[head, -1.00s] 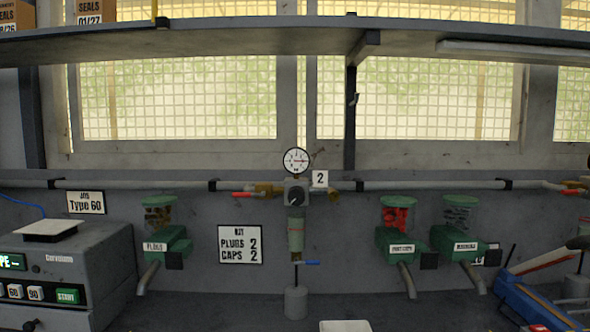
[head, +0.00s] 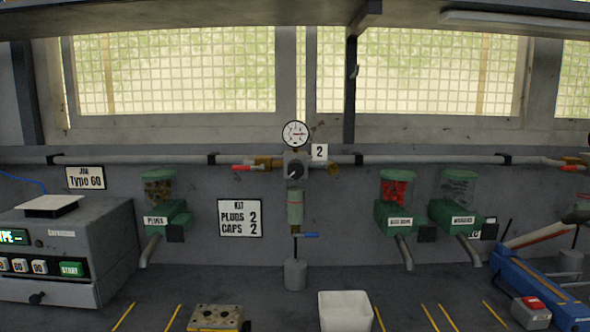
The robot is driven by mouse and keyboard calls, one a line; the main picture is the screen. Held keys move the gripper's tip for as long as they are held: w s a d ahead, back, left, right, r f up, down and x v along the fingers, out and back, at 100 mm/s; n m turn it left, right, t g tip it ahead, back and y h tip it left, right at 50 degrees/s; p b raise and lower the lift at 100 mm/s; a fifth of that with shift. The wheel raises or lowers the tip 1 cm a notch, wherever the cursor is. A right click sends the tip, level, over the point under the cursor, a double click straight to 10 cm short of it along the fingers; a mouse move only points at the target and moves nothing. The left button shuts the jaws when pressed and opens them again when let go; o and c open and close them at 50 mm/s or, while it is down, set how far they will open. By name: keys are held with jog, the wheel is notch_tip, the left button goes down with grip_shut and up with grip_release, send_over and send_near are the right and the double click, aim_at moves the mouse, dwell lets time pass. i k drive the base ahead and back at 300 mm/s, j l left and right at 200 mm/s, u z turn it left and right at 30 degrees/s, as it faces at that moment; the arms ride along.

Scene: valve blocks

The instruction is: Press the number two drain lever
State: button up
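A unit tagged with a white number 2 plate (head: 319,152) hangs on the wall pipe at the middle of the head view. It has a round white gauge (head: 295,133) on top, a dark knob (head: 295,170) and a green bowl (head: 296,208) below. A small blue lever (head: 309,235) sticks out to the right under the bowl. A grey cup (head: 295,274) stands on the bench below it. A red-handled lever (head: 246,168) sits on the pipe to the left. My gripper is not in view.
A grey tester (head: 66,245) is at far left. A brass-coloured block (head: 216,318) and a white bin (head: 345,312) are on the bench front. A red button box (head: 530,312) is at right.

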aim_at(306, 235)
jog(key=i+j, duration=0.2)
jog(key=j, duration=0.15)
jog(key=i+j, duration=0.15)
jog(key=j, duration=0.2)
jog(key=i+j, duration=0.2)
jog(key=j, duration=0.2)
jog(key=l+z, duration=0.05)
